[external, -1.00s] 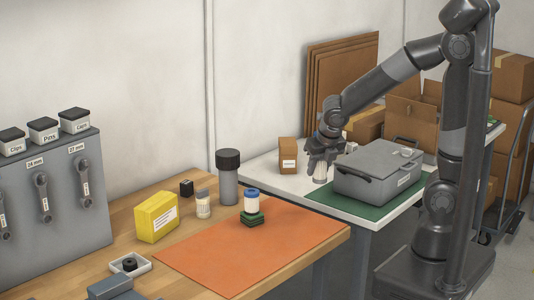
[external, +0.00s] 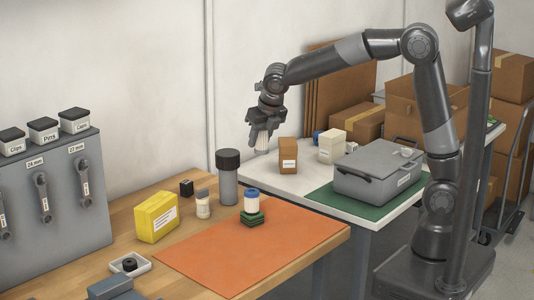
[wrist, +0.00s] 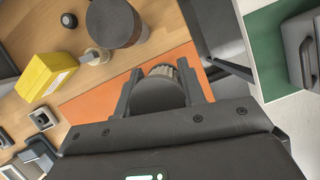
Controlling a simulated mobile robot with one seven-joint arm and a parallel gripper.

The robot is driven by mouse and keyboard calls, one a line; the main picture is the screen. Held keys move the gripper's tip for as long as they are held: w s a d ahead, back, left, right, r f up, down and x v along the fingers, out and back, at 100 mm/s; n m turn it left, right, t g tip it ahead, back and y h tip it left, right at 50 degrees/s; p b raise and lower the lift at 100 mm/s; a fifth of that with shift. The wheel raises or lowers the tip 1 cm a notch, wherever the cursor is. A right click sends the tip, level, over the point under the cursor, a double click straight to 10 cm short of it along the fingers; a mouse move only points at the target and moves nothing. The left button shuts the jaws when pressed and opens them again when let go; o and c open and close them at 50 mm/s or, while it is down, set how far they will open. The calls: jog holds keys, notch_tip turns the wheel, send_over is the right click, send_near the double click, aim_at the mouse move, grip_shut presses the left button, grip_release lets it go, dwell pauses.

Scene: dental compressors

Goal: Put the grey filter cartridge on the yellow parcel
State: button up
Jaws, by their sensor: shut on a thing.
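My gripper (external: 263,133) is shut on the grey filter cartridge (external: 262,142), a ribbed pale cylinder with a grey top. In the wrist view the cartridge (wrist: 158,92) sits between the two fingers (wrist: 158,97). The yellow parcel (external: 157,216) lies on the wooden bench at the left, with a white label on its side. It also shows at the left of the wrist view (wrist: 45,75). Its top is bare.
A blue-lidded jar (external: 251,201) stands on green blocks on the orange mat (external: 245,255). A brown box (external: 288,155) and grey case (external: 375,175) are on the white table.

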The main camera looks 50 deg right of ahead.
jog(key=w+a+r+n+y, duration=0.1)
jog(key=w+a+r, duration=0.1)
jog(key=w+a, duration=0.5)
jog(key=w+a+r+n, duration=0.1)
jog(key=w+a, duration=0.4)
jog(key=a, duration=0.5)
send_over(158, 195)
jog(key=s, duration=0.2)
notch_tip(158, 195, down, 7)
jog(key=shift+w+r, duration=0.1)
jog(key=shift+f, duration=1.95)
jog(key=shift+f, duration=0.1)
jog(key=o, duration=1)
jog(key=shift+f, duration=0.1)
jog(key=shift+o, duration=0.2)
jog(key=v, duration=1.2)
jog(key=shift+d+r, duration=0.1)
jog(key=shift+r, duration=0.15)
